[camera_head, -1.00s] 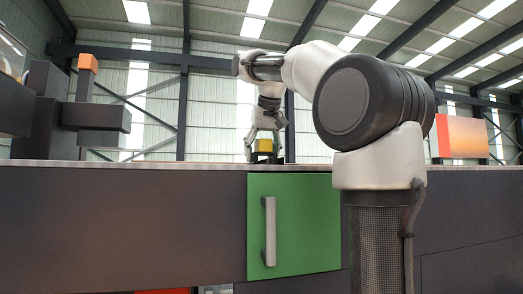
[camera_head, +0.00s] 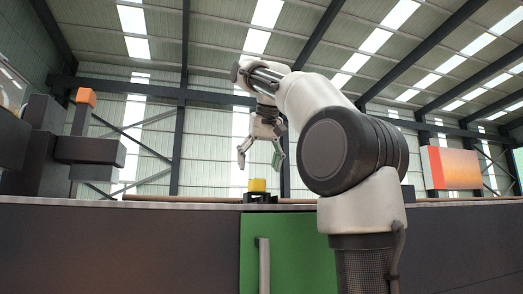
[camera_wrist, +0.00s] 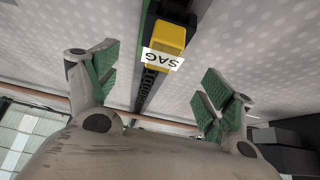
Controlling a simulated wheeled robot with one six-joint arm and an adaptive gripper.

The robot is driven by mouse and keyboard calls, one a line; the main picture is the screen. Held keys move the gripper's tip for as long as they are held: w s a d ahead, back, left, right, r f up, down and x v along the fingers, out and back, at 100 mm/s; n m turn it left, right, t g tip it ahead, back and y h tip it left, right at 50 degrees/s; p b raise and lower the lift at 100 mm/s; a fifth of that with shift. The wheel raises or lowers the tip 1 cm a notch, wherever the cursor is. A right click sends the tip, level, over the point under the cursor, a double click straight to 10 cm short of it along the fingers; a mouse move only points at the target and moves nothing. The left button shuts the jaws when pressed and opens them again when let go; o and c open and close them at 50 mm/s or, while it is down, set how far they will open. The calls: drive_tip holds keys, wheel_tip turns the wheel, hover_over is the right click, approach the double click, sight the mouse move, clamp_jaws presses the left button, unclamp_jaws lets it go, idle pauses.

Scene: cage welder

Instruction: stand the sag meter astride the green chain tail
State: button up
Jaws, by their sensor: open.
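The sag meter is a yellow block on a dark base; in the head view the meter (camera_head: 258,185) stands upright on the bench top. In the wrist view the meter (camera_wrist: 172,38) shows a white label reading SAG. A dark chain (camera_wrist: 145,95) runs in line with it there and meets its lower end.
A copper-coloured rod (camera_head: 180,198) lies along the back of the bench. Dark machine blocks (camera_head: 88,150) stand at the left, and an orange-and-white panel (camera_head: 452,168) at the right. A green cabinet door (camera_head: 290,250) is below the bench edge. The space around the meter looks clear.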

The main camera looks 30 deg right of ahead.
drive_tip(key=shift+v, duration=2.55)
